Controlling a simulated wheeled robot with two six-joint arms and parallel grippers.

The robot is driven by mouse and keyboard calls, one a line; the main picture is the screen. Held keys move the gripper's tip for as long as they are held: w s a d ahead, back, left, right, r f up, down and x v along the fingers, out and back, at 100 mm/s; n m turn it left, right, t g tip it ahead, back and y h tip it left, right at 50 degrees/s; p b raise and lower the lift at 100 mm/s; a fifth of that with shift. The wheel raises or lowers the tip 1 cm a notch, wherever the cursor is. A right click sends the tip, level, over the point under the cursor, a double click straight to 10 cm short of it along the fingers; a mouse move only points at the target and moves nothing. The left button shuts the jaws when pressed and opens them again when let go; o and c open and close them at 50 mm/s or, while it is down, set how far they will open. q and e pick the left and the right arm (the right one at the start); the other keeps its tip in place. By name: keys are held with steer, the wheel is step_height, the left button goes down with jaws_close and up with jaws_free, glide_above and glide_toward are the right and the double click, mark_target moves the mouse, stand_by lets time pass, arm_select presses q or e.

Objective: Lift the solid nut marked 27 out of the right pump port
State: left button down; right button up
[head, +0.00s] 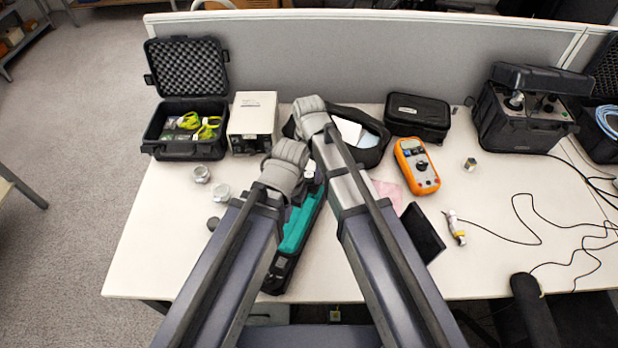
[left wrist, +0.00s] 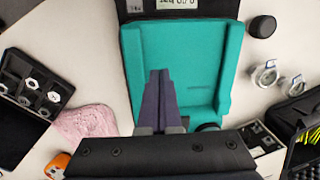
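I cannot make out the nut marked 27 or the right pump port for certain. Several pale hex nuts sit in a black tray (left wrist: 37,84) at the left of the left wrist view; their markings are too small to read. My left gripper (left wrist: 160,74) has its dark fingers together over a teal case (left wrist: 192,50), with nothing visible between them. The teal case also shows in the head view (head: 298,228), partly under my arms. In the head view my right arm ends in a grey wrist (head: 312,118); its fingers are hidden.
A pink cloth (left wrist: 84,122) lies beside the tray. An orange multimeter (head: 417,166), a black pouch (head: 418,118) and a metal nut-like piece (head: 470,164) are to the right. A black-cased instrument (head: 520,135) stands at the back right. Loose cables cross the table's right side.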

mark_target(309, 174)
jaws_close()
stand_by(0.3)
arm_select(q)
steer(key=shift+r, duration=0.1)
arm_select(e)
steer(key=shift+r, duration=0.1)
